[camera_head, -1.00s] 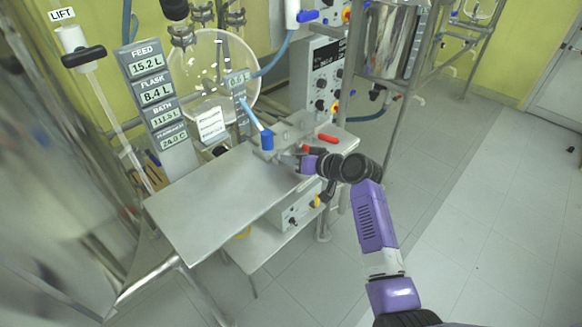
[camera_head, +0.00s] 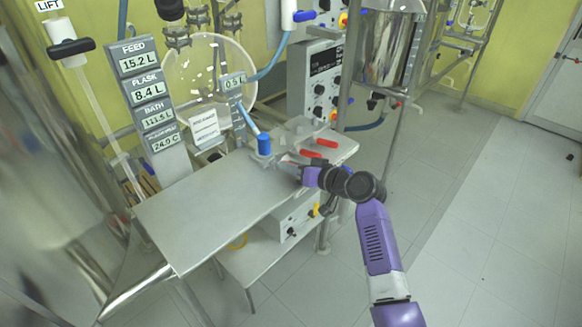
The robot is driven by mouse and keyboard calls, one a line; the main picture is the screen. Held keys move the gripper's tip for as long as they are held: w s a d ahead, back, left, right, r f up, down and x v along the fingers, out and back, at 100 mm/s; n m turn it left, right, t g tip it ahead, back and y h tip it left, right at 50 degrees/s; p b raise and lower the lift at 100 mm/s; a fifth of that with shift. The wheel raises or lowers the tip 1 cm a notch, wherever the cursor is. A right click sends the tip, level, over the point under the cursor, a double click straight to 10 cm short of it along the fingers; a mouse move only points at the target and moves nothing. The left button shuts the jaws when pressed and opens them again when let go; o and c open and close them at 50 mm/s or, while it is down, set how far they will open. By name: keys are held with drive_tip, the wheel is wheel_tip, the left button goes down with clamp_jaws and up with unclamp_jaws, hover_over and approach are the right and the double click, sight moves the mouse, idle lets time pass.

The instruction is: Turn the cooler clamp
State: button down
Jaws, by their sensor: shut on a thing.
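The cooler clamp seems to be part of the grey metal fixture on the back right of the metal table (camera_head: 205,215). Two red handles show on this fixture, a farther one (camera_head: 327,143) and a nearer one (camera_head: 311,153). A blue knob (camera_head: 263,145) stands at its left end. My gripper (camera_head: 287,164) is at the front of the fixture, just below the nearer red handle. It is shut on what looks like the clamp. The held part is mostly hidden by the jaws and too small to make out.
A round glass vessel (camera_head: 210,75) stands behind the table, with display panels (camera_head: 150,95) at its left. A control box (camera_head: 318,80) and a steel vessel (camera_head: 388,50) on a metal frame stand behind and to the right. The table's front left is bare; floor is open at right.

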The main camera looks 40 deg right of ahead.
drive_tip(key=c, duration=1.3)
unclamp_jaws()
drive_tip(key=shift+v, duration=3.95)
drive_tip(key=shift+w, duration=0.1)
